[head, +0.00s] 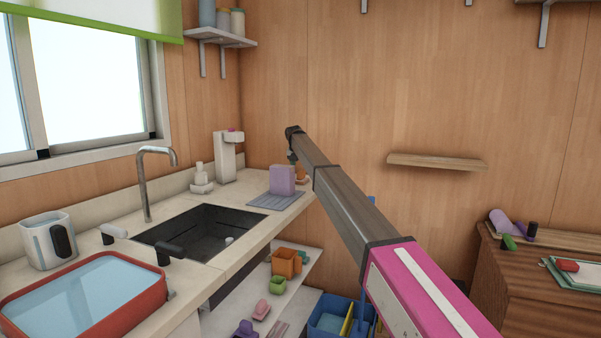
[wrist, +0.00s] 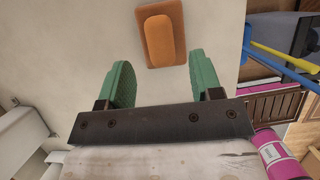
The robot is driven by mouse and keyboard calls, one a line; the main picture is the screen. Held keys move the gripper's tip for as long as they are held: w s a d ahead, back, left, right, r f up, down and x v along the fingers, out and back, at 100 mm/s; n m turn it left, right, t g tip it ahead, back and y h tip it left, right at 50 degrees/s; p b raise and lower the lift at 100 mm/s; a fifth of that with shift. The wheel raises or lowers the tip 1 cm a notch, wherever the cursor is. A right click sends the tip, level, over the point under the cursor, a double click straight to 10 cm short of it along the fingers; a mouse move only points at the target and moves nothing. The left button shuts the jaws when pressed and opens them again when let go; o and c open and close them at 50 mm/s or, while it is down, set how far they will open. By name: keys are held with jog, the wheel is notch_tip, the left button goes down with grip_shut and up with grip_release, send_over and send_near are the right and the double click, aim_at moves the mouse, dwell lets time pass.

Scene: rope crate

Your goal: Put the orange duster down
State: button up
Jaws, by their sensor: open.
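The orange duster (wrist: 163,38) has a brown rectangular base and a raised orange grip. In the wrist view it lies on the pale countertop (wrist: 80,50), just beyond my fingertips. My gripper (wrist: 160,67) has two green fingers spread apart, with nothing between them. In the head view my arm reaches to the far right end of the counter, and a small orange part of the duster (head: 303,173) shows beside it. My arm hides most of the duster there, and the fingers are not clear in that view.
A purple block (head: 282,180) stands on a grey-blue ribbed mat (head: 275,201) left of my arm's end. A white dispenser (head: 225,158) and the sink (head: 205,232) are further left. A blue crate (head: 327,323) with yellow and blue items stands below the counter's edge.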

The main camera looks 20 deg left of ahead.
jog(key=v, duration=0.6)
jog(key=shift+r, duration=0.3)
jog(key=shift+s, duration=0.15)
